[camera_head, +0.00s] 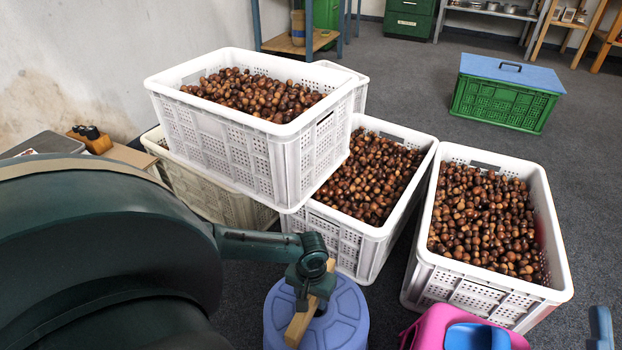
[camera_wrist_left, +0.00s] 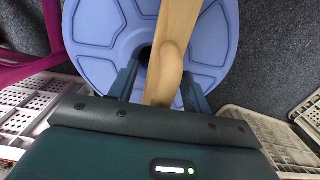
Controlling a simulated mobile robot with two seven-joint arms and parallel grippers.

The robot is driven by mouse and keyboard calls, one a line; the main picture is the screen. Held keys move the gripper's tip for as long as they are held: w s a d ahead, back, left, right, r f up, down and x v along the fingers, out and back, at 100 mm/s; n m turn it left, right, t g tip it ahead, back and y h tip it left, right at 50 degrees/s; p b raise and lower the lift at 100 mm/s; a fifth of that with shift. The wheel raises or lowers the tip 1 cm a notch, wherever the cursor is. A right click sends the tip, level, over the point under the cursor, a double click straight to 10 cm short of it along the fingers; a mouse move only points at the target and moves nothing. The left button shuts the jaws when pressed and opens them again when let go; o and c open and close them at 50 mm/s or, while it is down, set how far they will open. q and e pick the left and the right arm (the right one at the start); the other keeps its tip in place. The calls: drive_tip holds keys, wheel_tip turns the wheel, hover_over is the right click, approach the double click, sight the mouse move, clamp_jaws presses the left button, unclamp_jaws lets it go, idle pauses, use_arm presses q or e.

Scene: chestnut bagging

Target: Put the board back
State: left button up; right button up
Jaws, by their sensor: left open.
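A pale wooden piece (camera_head: 303,323), which may be the board or its handle, shows over a round blue stool top (camera_head: 346,310). In the left wrist view the wood (camera_wrist_left: 176,28) runs between the two fingers of my left gripper (camera_wrist_left: 161,85), above the blue top (camera_wrist_left: 95,35). My left gripper (camera_head: 312,282) is open around the wood; I cannot tell whether a finger touches it.
White crates of chestnuts stand ahead: one stacked on top (camera_head: 283,165), one in the middle (camera_head: 345,257), one at right (camera_head: 480,290). A pink container with a blue item (camera_head: 435,325) is at the bottom right. A green crate with a blue lid (camera_head: 500,100) stands behind on open floor.

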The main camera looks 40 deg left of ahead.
use_arm(q)
wheel_tip(320, 180, up, 8)
drive_tip(key=p, duration=0.4)
drive_tip(key=shift+f, duration=0.25)
wheel_tip(320, 180, up, 4)
drive_tip(key=shift+f+p, duration=0.15)
drive_tip(key=shift+p, duration=0.8)
drive_tip(key=shift+r, duration=0.4)
use_arm(e)
drive_tip(key=f+m+g+h, duration=0.1)
drive_tip(key=f, duration=0.1)
drive_tip(key=s+f+m+h, duration=0.1)
drive_tip(key=f+h, duration=0.1)
drive_tip(key=shift+s+f+m+g+h, duration=0.1)
drive_tip(key=shift+m+g+h, duration=0.2)
drive_tip(key=shift+m+g, duration=0.1)
